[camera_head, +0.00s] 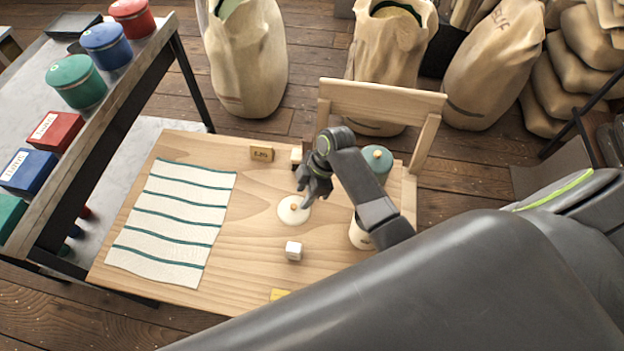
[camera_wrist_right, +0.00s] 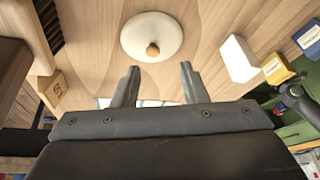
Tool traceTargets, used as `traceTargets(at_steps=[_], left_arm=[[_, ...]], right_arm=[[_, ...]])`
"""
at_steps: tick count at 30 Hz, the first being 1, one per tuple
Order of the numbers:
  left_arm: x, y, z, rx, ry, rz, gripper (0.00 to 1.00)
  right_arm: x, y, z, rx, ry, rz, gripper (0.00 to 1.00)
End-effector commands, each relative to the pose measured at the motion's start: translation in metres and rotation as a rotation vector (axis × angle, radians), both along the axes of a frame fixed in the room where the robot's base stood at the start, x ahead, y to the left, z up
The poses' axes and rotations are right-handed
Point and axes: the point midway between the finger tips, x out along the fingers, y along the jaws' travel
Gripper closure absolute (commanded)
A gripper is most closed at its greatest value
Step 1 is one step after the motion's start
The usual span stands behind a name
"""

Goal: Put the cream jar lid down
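The cream jar lid (camera_head: 291,212) is a round cream disc lying on the wooden table. It also shows in the right wrist view (camera_wrist_right: 150,30), with its wooden knob (camera_wrist_right: 152,50) facing the camera. My right gripper (camera_head: 308,198) is over the lid's edge in the head view. In the right wrist view my right gripper (camera_wrist_right: 158,72) has its fingers spread, with nothing between them and the lid beyond the tips. A cream jar (camera_head: 358,236) stands to the right, partly hidden by my right arm. My left gripper is not in view.
A white block (camera_head: 293,251) and a yellow piece (camera_head: 279,294) lie nearer the front edge. A labelled wooden block (camera_head: 262,153) and a teal-lidded jar (camera_head: 377,158) stand at the back. A striped cloth (camera_head: 172,222) covers the left side. A chair (camera_head: 383,100) stands behind.

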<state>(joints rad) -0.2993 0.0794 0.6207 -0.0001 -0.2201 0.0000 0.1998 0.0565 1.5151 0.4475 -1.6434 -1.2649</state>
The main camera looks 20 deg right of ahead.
Motion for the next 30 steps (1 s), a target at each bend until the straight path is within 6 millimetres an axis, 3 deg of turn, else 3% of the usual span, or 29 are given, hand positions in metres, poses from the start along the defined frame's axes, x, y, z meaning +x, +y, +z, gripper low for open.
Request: traceTargets(at_steps=[6, 12, 30], left_arm=[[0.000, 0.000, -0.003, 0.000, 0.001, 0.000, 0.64], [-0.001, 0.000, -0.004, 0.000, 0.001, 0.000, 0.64], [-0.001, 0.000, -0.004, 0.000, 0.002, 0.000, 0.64]], right_arm=[[0.000, -0.016, 0.036, -0.002, -0.004, -0.001, 0.60], [-0.002, -0.022, 0.052, 0.000, 0.000, 0.000, 0.60], [-0.002, -0.022, 0.054, 0.001, 0.001, -0.001, 0.60]])
